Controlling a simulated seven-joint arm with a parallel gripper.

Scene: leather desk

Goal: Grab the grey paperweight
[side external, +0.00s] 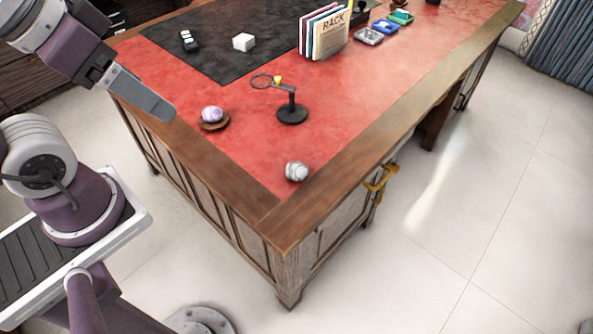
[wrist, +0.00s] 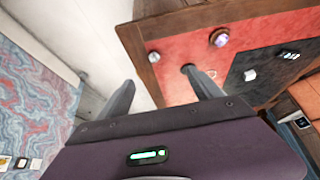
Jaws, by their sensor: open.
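The grey paperweight (side external: 297,172) is a small rounded, mottled grey-white lump on the red leather near the desk's front corner. In the wrist view a small grey shape that looks like it (wrist: 154,57) shows near the desk corner, beyond the fingertips. My gripper (side external: 168,112) is at the left in the side view, raised and well apart from the paperweight. Its two fingers (wrist: 158,75) are spread in the wrist view with nothing between them.
A purple ball on a wooden stand (side external: 212,115) and a black stand with a ring (side external: 291,112) stand near the paperweight. A white cube (side external: 243,42), a book rack (side external: 323,36) and small trays (side external: 370,36) are farther back. The red leather around the paperweight is clear.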

